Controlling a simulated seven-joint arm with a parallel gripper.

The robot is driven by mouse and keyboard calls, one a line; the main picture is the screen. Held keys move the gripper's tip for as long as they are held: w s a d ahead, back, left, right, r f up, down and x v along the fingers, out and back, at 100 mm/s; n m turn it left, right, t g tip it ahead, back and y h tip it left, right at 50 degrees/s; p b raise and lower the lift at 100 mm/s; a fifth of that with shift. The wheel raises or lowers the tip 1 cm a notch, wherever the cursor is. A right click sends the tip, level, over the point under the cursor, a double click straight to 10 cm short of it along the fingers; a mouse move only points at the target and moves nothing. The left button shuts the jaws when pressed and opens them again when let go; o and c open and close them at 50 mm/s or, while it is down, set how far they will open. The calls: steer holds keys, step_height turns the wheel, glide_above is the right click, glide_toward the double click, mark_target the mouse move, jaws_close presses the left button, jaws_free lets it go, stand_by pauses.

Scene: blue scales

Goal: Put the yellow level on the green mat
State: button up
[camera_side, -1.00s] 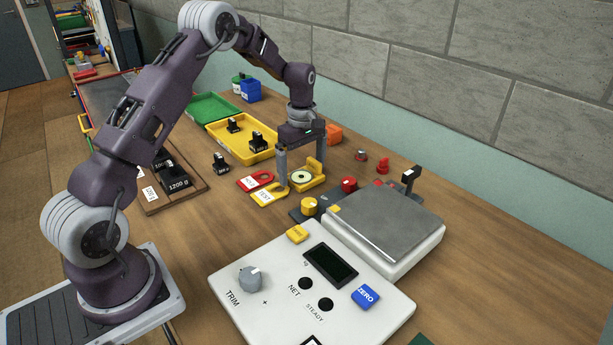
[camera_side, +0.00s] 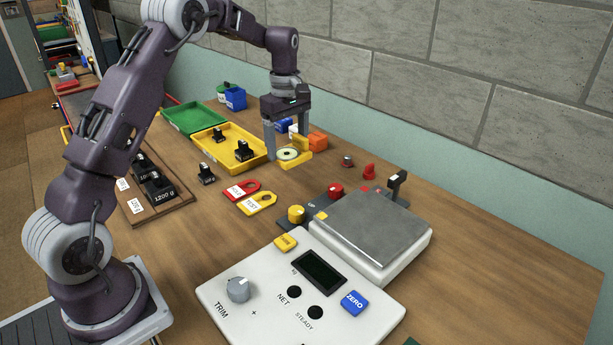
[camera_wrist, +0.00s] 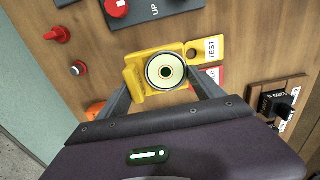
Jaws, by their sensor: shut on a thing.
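The yellow level (camera_side: 294,160), an angled yellow block with a round pale bubble vial, is between the fingers of my gripper (camera_side: 287,151) in the side view. My gripper is shut on it. In the wrist view the level (camera_wrist: 138,74) sits between the two fingers of my gripper (camera_wrist: 163,91), with the round vial facing the camera. I cannot tell whether it touches the table or hangs just above it. A small dark green corner (camera_side: 411,342) at the bottom edge of the side view may be the green mat; most of it is out of view.
Red and yellow tags (camera_side: 262,203) lie in front of the level. An orange box (camera_side: 318,141) and blue bin stand behind it. Yellow (camera_side: 207,136) and green (camera_side: 182,124) trays are at left. The scale (camera_side: 372,232) and its control panel (camera_side: 222,300) fill the right front.

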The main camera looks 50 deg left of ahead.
steer(key=shift+r, duration=0.45)
steer(key=d+m, duration=0.2)
steer(key=d, duration=0.4)
steer(key=d+m, duration=0.2)
steer(key=d, duration=0.4)
steer(key=w+d+m, duration=0.1)
steer(key=d, duration=0.5)
steer(key=shift+d+m, duration=0.1)
steer(key=shift+m, duration=0.3)
steer(key=s+d+m, duration=0.1)
steer(key=d, duration=0.4)
steer(key=s+d+m, duration=0.2)
steer(key=d, duration=0.4)
steer(key=s+d+m, duration=0.2)
steer(key=d, duration=0.3)
steer(key=shift+s+d, duration=0.15)
steer(key=shift+d, duration=0.1)
steer(key=s+d+m, duration=0.7)
steer(key=s+d, duration=0.6)
steer(key=d, duration=0.2)
steer(key=f, duration=0.6)
steer(key=s+d+f, duration=0.1)
steer(key=f, duration=0.3)
